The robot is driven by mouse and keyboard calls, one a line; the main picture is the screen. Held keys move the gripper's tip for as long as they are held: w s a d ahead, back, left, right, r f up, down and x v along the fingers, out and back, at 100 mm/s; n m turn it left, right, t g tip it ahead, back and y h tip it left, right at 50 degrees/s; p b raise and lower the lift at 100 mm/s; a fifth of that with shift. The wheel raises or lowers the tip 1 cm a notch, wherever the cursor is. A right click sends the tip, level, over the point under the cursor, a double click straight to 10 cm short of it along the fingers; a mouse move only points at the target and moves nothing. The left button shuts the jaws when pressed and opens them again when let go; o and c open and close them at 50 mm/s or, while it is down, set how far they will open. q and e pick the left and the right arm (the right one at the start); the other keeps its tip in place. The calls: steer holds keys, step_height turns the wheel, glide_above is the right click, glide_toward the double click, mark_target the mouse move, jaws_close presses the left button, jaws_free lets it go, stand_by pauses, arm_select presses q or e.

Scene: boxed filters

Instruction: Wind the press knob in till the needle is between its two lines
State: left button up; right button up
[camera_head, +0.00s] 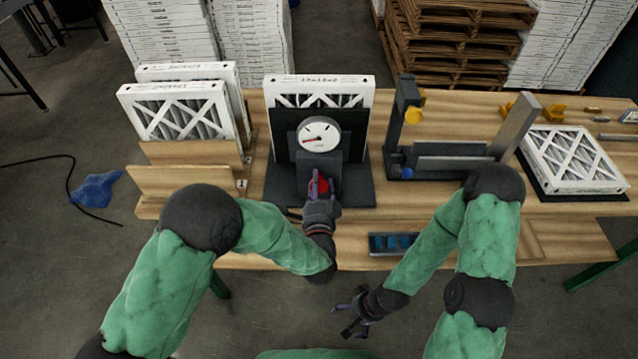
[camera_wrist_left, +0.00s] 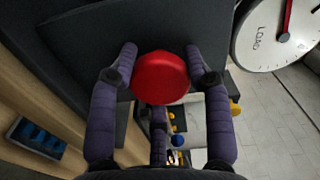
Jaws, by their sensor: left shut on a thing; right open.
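The red press knob (camera_head: 320,184) sits on the front of the dark press (camera_head: 352,187) at the middle of the bench. My left gripper (camera_head: 321,190) is shut on the knob; in the left wrist view the red knob (camera_wrist_left: 160,78) shows between its fingers. The round white gauge (camera_head: 318,135) is above the knob, its red needle pointing left in the head view. The gauge face (camera_wrist_left: 272,35) also shows partly in the left wrist view, cut off at the edge. Its two lines are too small to tell. My right gripper (camera_head: 346,315) is open and empty, in front of the bench.
A boxed filter (camera_head: 318,83) stands behind the gauge. More filters (camera_head: 176,112) stand in a wooden rack at left, and another filter (camera_head: 572,157) lies at right. A dark fixture (camera_head: 405,120) with a yellow knob stands right of the press. A small blue-filled tray (camera_head: 393,243) is at the front.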

stand_by(0.5)
arm_select(q)
steer(key=o, duration=1.1)
steer(key=shift+o, duration=0.2)
steer(key=s, duration=1.2)
